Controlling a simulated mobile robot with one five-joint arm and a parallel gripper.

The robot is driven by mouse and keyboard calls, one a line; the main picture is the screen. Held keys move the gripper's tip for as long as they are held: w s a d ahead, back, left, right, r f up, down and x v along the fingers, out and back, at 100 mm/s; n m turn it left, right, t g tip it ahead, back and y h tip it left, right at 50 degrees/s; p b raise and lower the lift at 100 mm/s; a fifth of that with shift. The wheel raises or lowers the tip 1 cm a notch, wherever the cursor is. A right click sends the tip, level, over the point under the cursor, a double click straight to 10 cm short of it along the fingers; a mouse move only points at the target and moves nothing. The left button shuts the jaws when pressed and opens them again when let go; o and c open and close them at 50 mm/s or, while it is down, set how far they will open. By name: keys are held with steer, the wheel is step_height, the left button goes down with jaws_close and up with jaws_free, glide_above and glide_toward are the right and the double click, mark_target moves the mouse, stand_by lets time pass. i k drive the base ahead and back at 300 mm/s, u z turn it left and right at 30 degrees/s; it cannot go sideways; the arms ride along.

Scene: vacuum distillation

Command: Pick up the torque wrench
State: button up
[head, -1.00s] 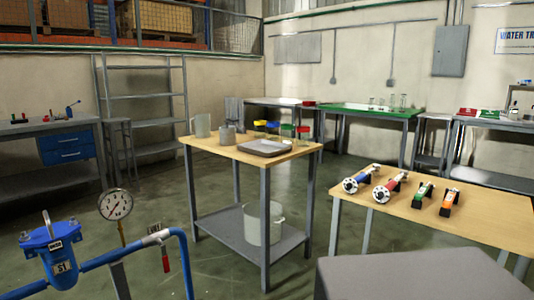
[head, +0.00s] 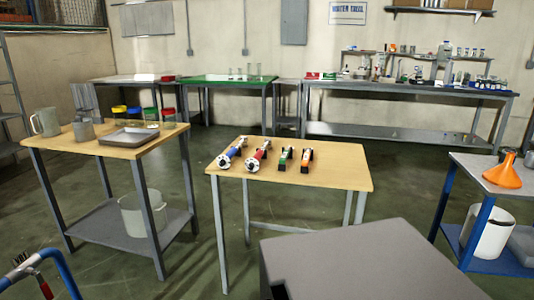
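I cannot make out a torque wrench for certain in the head view. Several tool-like items lie side by side on a wooden-topped table in the middle. They are a blue one (head: 232,153) and a red one (head: 258,155), each with a round silver flange at its near end, then a smaller green one (head: 286,159) and an orange one (head: 307,160). They are too small to identify surely. My gripper is not in view.
The wooden-topped table (head: 340,178) has bare room at its right. Left stands another table (head: 103,149) with jugs, a tray and colour-lidded jars. A bench (head: 450,161) with an orange funnel (head: 503,172) stands right. Green floor (head: 395,150) is open between them.

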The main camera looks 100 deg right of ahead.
mark_target(244, 142)
steer(key=z, duration=3.25)
